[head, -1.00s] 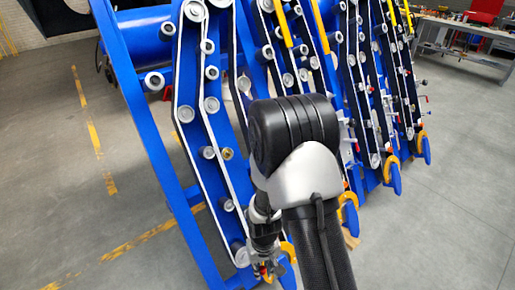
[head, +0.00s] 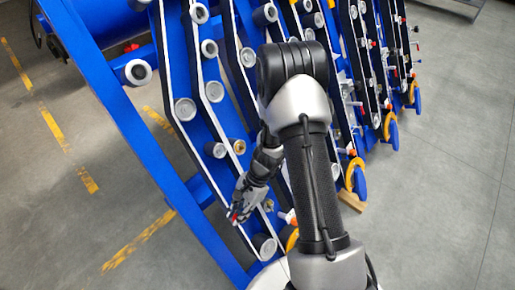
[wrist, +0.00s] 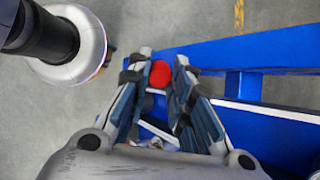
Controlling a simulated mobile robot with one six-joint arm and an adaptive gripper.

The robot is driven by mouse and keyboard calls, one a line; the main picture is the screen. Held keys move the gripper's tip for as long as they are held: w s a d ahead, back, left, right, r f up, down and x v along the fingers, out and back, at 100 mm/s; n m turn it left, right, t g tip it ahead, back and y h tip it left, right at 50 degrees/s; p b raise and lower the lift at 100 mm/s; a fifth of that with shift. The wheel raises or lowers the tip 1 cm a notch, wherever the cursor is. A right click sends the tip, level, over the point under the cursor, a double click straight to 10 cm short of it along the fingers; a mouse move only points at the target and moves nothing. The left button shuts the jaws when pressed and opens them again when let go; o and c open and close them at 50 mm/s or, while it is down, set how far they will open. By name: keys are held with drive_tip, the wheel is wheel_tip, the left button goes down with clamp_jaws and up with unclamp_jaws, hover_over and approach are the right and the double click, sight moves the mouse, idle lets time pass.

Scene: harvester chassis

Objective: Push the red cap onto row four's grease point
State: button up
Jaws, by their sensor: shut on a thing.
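My gripper (head: 240,209) is in front of the lower part of the nearest blue row (head: 215,150) in the head view. In the wrist view its two fingers (wrist: 165,98) are closed around a round red cap (wrist: 160,74), seen near their tips. A small red patch of the cap (head: 233,213) also shows at the gripper in the head view. The cap is apart from the rollers. I cannot tell which fitting is row four's grease point; part of the rows is hidden behind my arm.
Several blue rows with belts and grey rollers lean side by side towards the right. A grey roller (head: 263,246) sits just below my gripper, and a brass-coloured fitting (head: 239,147) above it. A blue side beam (head: 130,150) runs along the left. The floor at right is clear.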

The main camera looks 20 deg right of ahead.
drive_tip(key=w+d+r+m+t+p, duration=0.1)
drive_tip(key=w+d+r+m+t, duration=0.1)
drive_tip(key=w+d+m+t, duration=0.4)
drive_tip(key=w+d+r+m+t+h, duration=0.1)
drive_tip(key=w+d+r+m+t, duration=0.2)
drive_tip(key=w+d+m+t, duration=0.3)
drive_tip(key=w+d+m, duration=0.3)
drive_tip(key=w+m, duration=0.1)
drive_tip(key=shift+w+d+r+t+p, duration=0.2)
drive_tip(key=shift+w+r+t+p, duration=0.05)
drive_tip(key=shift+w+t+p, duration=0.1)
drive_tip(key=shift+s+b, duration=0.1)
drive_tip(key=shift+b, duration=0.35)
drive_tip(key=b+x, duration=0.2)
drive_tip(key=x, duration=0.2)
drive_tip(key=shift+s+b, duration=0.1)
drive_tip(key=shift+b, duration=0.2)
drive_tip(key=shift+w+a+f+b, duration=0.2)
drive_tip(key=shift+w+b, duration=0.1)
drive_tip(key=shift+w, duration=0.2)
drive_tip(key=shift+b, duration=0.5)
